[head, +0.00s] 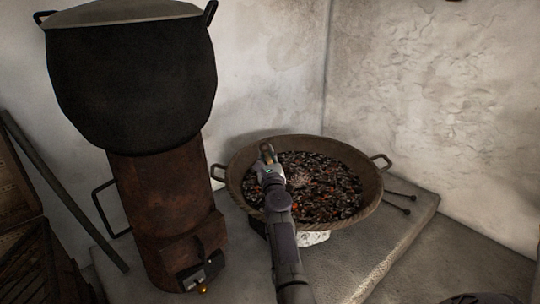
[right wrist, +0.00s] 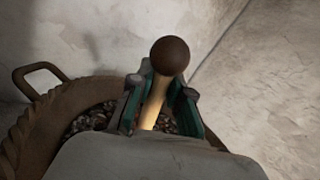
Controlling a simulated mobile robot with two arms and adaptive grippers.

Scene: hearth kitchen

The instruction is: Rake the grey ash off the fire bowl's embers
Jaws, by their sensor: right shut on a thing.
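The fire bowl (head: 369,191) is a wide brown bowl with side handles, standing on a low stone slab. It is full of dark embers (head: 330,190) with scattered orange glow and grey flecks. A paler grey-brown patch (head: 301,179) lies just right of my right gripper (head: 267,156); I cannot tell whether it is ash or part of a tool. That gripper is over the left part of the bowl. In the right wrist view it is shut on a pale wooden handle (right wrist: 155,108) with a dark round knob (right wrist: 170,55). The handle's other end is hidden. My left gripper is out of view.
A rusty cylindrical stove (head: 165,200) with a big black pot (head: 135,80) on top stands left of the bowl. Thin dark rods (head: 400,203) lie on the slab (head: 385,245) right of the bowl. Plaster walls (head: 440,90) close in behind.

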